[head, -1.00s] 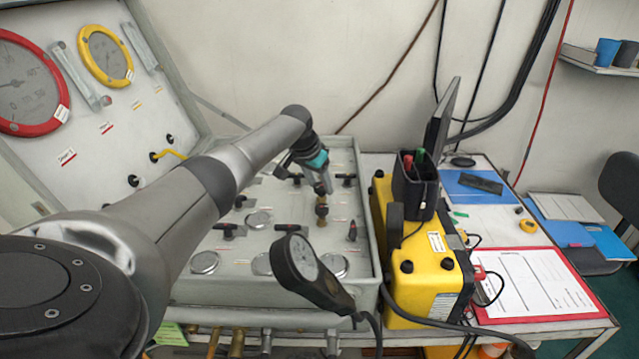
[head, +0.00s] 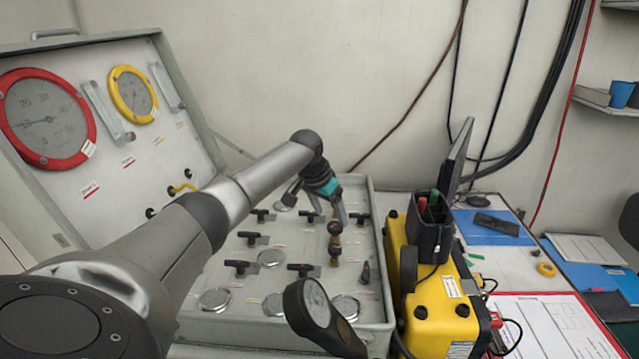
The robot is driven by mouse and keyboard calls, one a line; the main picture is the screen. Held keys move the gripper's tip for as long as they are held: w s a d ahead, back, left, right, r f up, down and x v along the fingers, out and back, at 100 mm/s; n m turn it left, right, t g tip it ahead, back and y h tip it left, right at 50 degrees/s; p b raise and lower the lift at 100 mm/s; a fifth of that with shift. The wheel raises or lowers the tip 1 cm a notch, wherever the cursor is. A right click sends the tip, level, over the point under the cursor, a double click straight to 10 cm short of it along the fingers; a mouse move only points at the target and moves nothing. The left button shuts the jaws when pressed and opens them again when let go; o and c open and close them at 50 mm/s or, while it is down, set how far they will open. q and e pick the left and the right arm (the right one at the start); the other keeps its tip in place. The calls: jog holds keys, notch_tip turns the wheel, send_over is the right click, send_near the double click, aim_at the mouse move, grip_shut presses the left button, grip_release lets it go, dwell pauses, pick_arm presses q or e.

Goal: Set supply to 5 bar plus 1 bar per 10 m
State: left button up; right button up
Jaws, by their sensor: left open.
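The air panel lies as an open case, with a flat valve deck (head: 215,271) and a raised lid. The lid carries a large red-rimmed gauge (head: 45,118) and a smaller yellow-rimmed gauge (head: 133,94); their readings are too small to be sure of. The deck has black T-handles (head: 240,266), round metal-rimmed dials (head: 271,258) and a brass-stemmed knob (head: 335,245) right of the middle. My left gripper (head: 343,217) is open and points down at the back of the deck, just above and behind the brass-stemmed knob. I cannot tell whether it touches anything. My right gripper is not in view.
A handheld black gauge (head: 316,303) stands up at the deck's front edge. A yellow case (head: 436,315) with a black pen holder (head: 427,207) stands close on the right. A red-bordered sheet (head: 548,328) lies on the table beyond it.

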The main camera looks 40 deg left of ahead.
pick_arm(q)
jog(key=v, duration=1)
jog(key=shift+r, duration=0.4)
jog(key=shift+o, duration=0.3)
jog(key=shift+s, duration=0.1)
